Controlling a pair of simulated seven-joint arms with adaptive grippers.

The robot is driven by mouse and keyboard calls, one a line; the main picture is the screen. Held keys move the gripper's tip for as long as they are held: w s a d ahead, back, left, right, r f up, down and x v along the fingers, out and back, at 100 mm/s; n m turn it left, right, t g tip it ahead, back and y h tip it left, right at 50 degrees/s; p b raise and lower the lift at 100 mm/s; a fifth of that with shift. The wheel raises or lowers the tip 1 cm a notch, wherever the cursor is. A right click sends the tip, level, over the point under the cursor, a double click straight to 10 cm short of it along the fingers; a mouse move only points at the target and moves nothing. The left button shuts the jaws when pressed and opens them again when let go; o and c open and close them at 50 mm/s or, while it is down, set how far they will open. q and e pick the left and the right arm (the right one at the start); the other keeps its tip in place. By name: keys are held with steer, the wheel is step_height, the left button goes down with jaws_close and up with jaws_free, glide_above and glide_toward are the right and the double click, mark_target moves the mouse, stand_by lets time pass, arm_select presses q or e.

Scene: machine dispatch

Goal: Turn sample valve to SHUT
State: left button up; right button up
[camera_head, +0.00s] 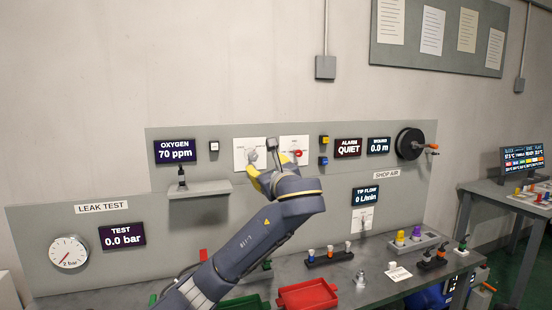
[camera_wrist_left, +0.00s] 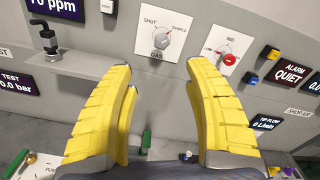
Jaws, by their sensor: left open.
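The sample valve is a grey knob (camera_wrist_left: 163,41) on a white plate (camera_wrist_left: 150,52) marked SHUT at upper left, SAMPLE at upper right and GAS below. Its pointer seems to lean up and right, toward SAMPLE. In the head view the knob (camera_head: 252,155) shows on the left white plate of the back panel. My left gripper (camera_head: 268,165) is open and empty, just below and in front of the two plates. In the wrist view its yellow fingers (camera_wrist_left: 160,68) stand wide apart, with the knob beyond and above the gap, apparently not touched. My right gripper is not in view.
A red knob (camera_wrist_left: 228,59) on a second plate sits close to the right of the valve. A small shelf (camera_head: 199,189) juts out at left. Red tray (camera_head: 308,296), green tray (camera_head: 245,303) and small fittings lie on the bench below.

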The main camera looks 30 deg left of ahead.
mark_target(253, 158)
arm_select(q)
steer(key=shift+m, duration=0.3)
steer(key=x, duration=1.1)
steer(key=f+x, duration=0.1)
steer(key=x, duration=0.5)
steer(key=shift+w+d, duration=0.15)
steer(key=shift+d, duration=0.05)
jaws_close()
